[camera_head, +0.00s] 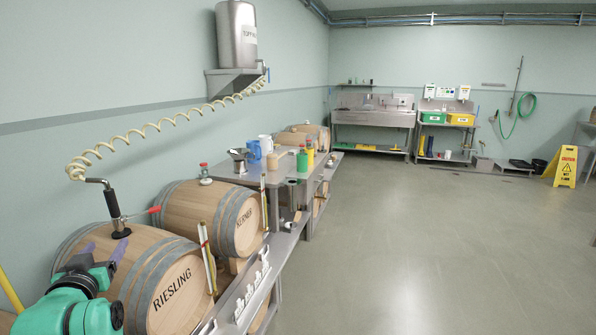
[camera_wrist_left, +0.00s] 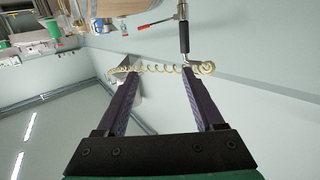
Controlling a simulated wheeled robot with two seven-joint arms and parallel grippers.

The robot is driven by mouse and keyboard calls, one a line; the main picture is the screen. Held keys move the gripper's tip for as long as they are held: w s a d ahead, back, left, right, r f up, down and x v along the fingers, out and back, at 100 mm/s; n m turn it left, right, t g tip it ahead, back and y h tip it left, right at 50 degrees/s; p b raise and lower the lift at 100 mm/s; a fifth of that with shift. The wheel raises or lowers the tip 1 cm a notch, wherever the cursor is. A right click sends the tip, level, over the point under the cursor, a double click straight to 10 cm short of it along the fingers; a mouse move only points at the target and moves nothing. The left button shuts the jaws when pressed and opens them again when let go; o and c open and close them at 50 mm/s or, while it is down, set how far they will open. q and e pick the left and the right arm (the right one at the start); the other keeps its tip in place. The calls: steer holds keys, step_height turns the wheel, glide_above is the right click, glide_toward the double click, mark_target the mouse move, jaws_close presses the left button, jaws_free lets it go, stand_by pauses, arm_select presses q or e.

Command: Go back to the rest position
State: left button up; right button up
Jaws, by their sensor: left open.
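My left gripper (camera_head: 103,248) is at the lower left in the head view, in front of the barrel marked RIESLING (camera_head: 172,285). Its purple fingers are spread apart, and in the left wrist view (camera_wrist_left: 160,75) nothing sits between them. A filling wand with a black grip (camera_head: 113,205) stands upright at the top of the RIESLING barrel. The wand also shows in the left wrist view (camera_wrist_left: 184,38), beyond the finger on the right and apart from it as far as I can tell. My right gripper is in neither view.
A coiled cream hose (camera_head: 165,122) runs from the wand up to the steel tank (camera_head: 236,35) on the wall. The barrel marked KERNER (camera_head: 240,225) and a steel bench (camera_head: 235,175) with bottles stand beyond. The floor (camera_head: 400,230) to the right is clear up to a yellow caution sign (camera_head: 565,167).

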arm_select(q)
steer(key=s+d+f+m+g+h, duration=0.2)
steer(key=s+d+f+g, duration=0.3)
steer(key=f, duration=0.6)
steer(key=s+d+f+m+g+h, duration=0.25)
steer(key=s+d+f, duration=0.45)
steer(key=f, duration=0.4)
steer(key=s+d+f+m+g+h, duration=0.1)
steer(key=s+d+f+g, duration=0.15)
steer(key=s, duration=0.25)
steer(key=s+d+f+g+h, duration=0.1)
steer(key=s+d+f+g, duration=0.1)
steer(key=s+d+f, duration=0.3)
step_height(320, 180, down, 21)
steer(key=s+a+g, duration=0.1)
steer(key=s, duration=0.1)
steer(key=s+a+f+g, duration=0.1)
steer(key=s+a+f, duration=0.2)
steer(key=s+f, duration=1.2)
steer(key=shift+s+f+g, duration=0.3)
steer(key=shift+s+g, duration=0.1)
steer(key=shift+s, duration=0.75)
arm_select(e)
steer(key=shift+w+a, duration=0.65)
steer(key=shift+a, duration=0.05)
arm_select(q)
steer(key=shift+m+y, duration=0.25)
steer(key=shift+c, duration=0.3)
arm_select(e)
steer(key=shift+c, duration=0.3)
